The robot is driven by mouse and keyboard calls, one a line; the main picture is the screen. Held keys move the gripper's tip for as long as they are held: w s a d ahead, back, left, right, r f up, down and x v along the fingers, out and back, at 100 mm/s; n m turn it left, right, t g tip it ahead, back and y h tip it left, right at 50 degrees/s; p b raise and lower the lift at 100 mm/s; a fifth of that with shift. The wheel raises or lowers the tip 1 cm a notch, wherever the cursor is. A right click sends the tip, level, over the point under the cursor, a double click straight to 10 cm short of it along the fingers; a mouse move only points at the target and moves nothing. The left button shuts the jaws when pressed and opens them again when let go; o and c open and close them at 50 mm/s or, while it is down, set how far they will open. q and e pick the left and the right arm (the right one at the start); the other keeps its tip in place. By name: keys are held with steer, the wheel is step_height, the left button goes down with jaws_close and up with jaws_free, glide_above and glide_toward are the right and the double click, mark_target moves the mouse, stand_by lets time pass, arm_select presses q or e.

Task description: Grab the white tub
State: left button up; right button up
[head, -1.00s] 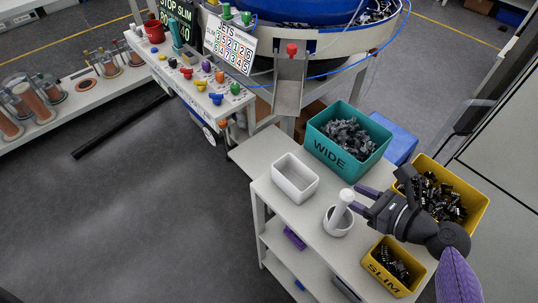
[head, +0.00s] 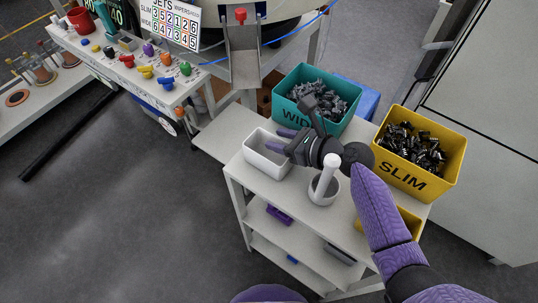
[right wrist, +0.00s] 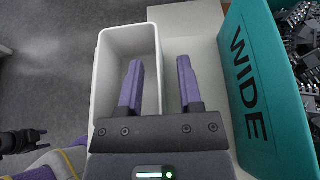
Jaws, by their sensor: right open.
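The white tub (head: 262,167) is an open, empty-looking rectangular box on the grey cart top. My right gripper (head: 282,141) is open and reaches over its right side in the head view. In the right wrist view the tub (right wrist: 101,80) is at left of centre. There the right gripper (right wrist: 159,88) has one finger over the tub's inside and the other outside its right wall, with that wall between them. I cannot tell how far the fingers reach down. A small dark shape at the left edge of the wrist view may be my left gripper.
A teal WIDE bin (head: 341,122) of grey parts stands close behind the tub. A yellow SLIM bin (head: 452,165) of black parts is farther right. A smaller yellow bin is partly hidden.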

jaws_close()
